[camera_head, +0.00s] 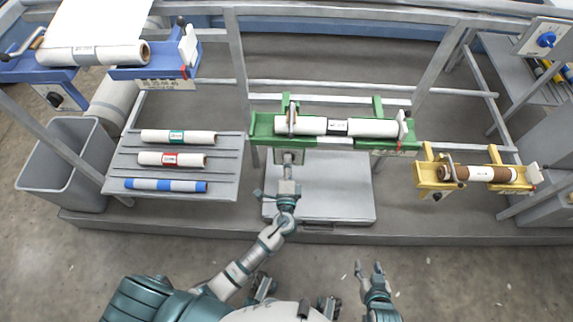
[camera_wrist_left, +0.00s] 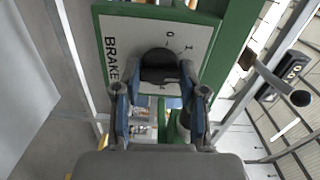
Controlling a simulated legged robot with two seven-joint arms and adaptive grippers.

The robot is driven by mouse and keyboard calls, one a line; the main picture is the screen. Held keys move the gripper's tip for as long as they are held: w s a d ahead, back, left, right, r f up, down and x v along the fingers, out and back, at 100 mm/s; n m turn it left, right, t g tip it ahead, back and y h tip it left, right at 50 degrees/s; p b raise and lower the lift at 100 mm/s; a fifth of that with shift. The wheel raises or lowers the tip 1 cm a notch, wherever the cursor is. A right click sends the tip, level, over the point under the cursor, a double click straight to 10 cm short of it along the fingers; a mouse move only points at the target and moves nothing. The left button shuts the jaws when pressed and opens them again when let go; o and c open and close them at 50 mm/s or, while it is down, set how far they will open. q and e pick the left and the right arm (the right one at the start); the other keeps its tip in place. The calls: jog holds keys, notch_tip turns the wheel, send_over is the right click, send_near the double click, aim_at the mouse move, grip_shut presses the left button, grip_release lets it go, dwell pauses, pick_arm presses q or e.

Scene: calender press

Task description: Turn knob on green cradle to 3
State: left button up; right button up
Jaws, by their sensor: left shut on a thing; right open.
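The green cradle (camera_head: 262,127) stands at the back centre and carries a white roll (camera_head: 368,128). Its pale brake plate (camera_head: 280,157) hangs at the front left of the cradle. In the left wrist view the brake plate (camera_wrist_left: 118,32) reads BRAKE, with a black round knob (camera_wrist_left: 157,60) and the marks 0 and 1 near it; the lower marks are partly hidden. My left gripper (camera_head: 288,166) is at the plate, shut on the knob. Its blue-padded fingers (camera_wrist_left: 158,100) show in the wrist view, where the contact is partly hidden. My right gripper (camera_head: 370,270) is open and empty, low in front of the platform.
A yellow cradle (camera_head: 428,178) with a brown roll stands at the right, a blue cradle (camera_head: 60,77) at the left. A grey rack (camera_head: 120,172) holds three rolls. A grey bin (camera_head: 60,185) stands left. A pale plate (camera_head: 340,195) lies below the green cradle.

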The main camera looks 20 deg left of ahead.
jog(key=s+d+f+g+h+p, duration=0.2)
jog(key=s+d+g+p, duration=0.15)
jog(key=s+g, duration=0.6)
pick_arm(q)
jog(key=shift+s+d+f+m+p, duration=0.1)
jog(key=shift+f+m+p, duration=0.05)
jog(key=shift+m, duration=1.3)
jog(key=shift+s+d+f+m+p, duration=0.1)
jog(key=shift+m+p, duration=0.1)
jog(key=shift+m, duration=1.3)
jog(key=shift+f+m+p, duration=0.15)
jog(key=shift+m, duration=1.3)
pick_arm(e)
jog(key=shift+s+f+t, duration=0.25)
jog(key=shift+f+t, duration=0.5)
jog(key=shift+f, duration=0.5)
jog(key=shift+s+f+t, duration=0.2)
jog(key=shift+f+t, duration=0.5)
jog(key=shift+f, duration=0.5)
pick_arm(q)
jog(key=o, duration=1.1)
jog(key=shift+c, duration=0.2)
jog(key=shift+o, duration=0.4)
jog(key=shift+w+r, duration=0.15)
pick_arm(e)
jog(key=shift+d, duration=0.15)
jog(key=shift+w, duration=0.15)
pick_arm(q)
jog(key=v, duration=1.2)
